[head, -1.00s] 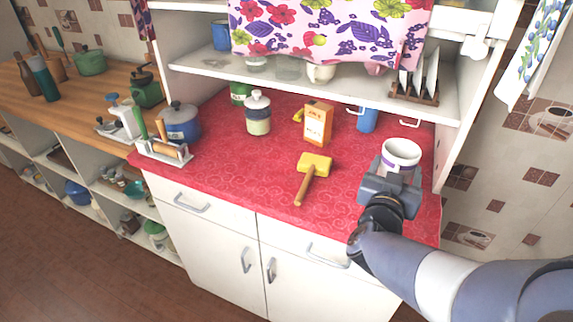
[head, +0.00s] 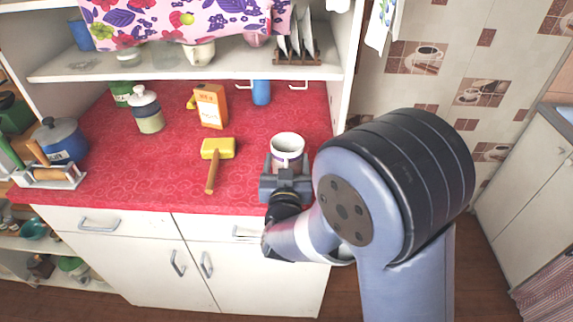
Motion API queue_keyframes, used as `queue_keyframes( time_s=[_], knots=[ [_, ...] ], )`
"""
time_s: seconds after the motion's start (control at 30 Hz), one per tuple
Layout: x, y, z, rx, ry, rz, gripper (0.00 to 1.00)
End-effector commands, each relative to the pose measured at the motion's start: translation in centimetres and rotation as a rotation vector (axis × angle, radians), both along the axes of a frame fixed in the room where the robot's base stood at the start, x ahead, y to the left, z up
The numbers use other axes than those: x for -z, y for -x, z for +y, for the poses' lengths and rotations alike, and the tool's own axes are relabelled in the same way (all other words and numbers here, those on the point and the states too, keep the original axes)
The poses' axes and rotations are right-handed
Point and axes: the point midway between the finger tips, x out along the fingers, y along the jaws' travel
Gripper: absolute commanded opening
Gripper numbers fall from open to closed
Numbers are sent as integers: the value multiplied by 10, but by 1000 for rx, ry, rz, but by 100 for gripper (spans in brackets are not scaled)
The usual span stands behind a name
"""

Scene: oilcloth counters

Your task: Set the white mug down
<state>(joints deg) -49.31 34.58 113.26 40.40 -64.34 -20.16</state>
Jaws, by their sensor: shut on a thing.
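The white mug (head: 288,146) has a dark band around its side and stands upright in my gripper (head: 286,168). My gripper is shut on the mug from the near side, at the right part of the red counter (head: 150,180). The gripper body hides the mug's lower part, so I cannot tell whether its base touches the counter.
A yellow mallet (head: 217,150) lies left of the mug. An orange carton (head: 211,106), a blue cup (head: 261,92) and a lidded jar (head: 147,110) stand farther back. A shelf (head: 180,68) overhangs the back. Red surface between mallet and mug is clear.

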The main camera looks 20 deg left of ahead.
Motion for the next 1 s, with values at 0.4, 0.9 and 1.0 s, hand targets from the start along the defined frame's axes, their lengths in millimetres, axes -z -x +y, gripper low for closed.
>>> queue_keyframes(
  time_s=[0.4,0.9,1.0],
  knots=[
    [7,0,0,0,-3,-3,37],
    [8,0,0,0,-1,-1,90],
    [8,0,0,0,-1,-1,90]
  ],
)
